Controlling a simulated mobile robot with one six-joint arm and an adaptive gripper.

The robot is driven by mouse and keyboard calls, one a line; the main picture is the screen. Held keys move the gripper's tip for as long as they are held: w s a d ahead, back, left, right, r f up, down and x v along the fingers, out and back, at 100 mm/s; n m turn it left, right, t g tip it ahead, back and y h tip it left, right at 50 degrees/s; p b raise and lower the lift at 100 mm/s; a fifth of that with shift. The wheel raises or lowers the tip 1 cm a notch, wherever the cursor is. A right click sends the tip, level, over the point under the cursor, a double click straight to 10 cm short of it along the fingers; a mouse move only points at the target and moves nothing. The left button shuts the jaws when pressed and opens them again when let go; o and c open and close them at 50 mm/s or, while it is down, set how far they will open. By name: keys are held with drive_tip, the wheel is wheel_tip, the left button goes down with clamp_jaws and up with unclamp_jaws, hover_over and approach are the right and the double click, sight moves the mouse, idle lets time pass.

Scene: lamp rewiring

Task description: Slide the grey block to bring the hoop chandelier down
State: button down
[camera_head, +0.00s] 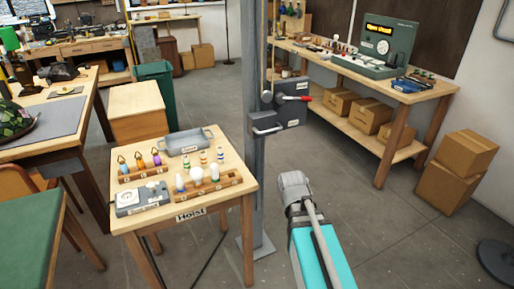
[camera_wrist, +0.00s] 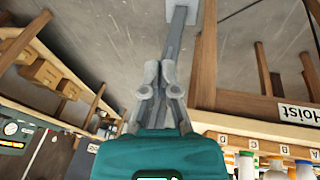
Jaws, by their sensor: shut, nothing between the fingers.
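Small labels on both are unreadable. My gripper (camera_wrist: 160,72) shows in the wrist view with its fingers close together and empty. The post (camera_wrist: 180,38) and its foot plate lie beyond the fingers there. I see no grey block in the wrist view and cannot tell its distance from the fingers. The hoop chandelier is in neither view.
A small wooden table (camera_head: 217,205) marked "Hoist" holds bulbs, a grey tray (camera_head: 187,142) and a small device. A workbench (camera_head: 425,93) stands at the right, with cardboard boxes (camera_head: 455,172) beside it. Floor right of the post is open.

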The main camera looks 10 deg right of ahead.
drive_tip(key=w+d+f+n+t+h+b, duration=0.1)
drive_tip(key=w+d+n+t+b, duration=0.1)
drive_tip(key=w+n+t+b, duration=0.55)
drive_tip(key=w+d+n+t+h+b, duration=0.1)
drive_tip(key=w+d+n+t+b, duration=0.3)
drive_tip(key=w, duration=0.7)
drive_tip(key=w+a+n+t+y+b, duration=0.2)
drive_tip(key=w+a+n+y+b, duration=0.2)
drive_tip(key=n, duration=0.8)
drive_tip(key=w+a+n+t+y+b, duration=0.3)
drive_tip(key=a+n+y+b, duration=0.2)
drive_tip(key=n, duration=0.7)
drive_tip(key=shift+w+a+r+y+b, duration=0.15)
drive_tip(key=shift+w+a+y+b, duration=0.2)
drive_tip(key=shift+y+b, duration=0.15)
drive_tip(key=shift+n, duration=0.25)
drive_tip(key=w+a+r+p, duration=0.3)
drive_tip(key=w+r+p, duration=0.3)
drive_tip(key=w, duration=0.3)
drive_tip(key=shift+r, duration=0.2)
drive_tip(key=shift+w, duration=0.1)
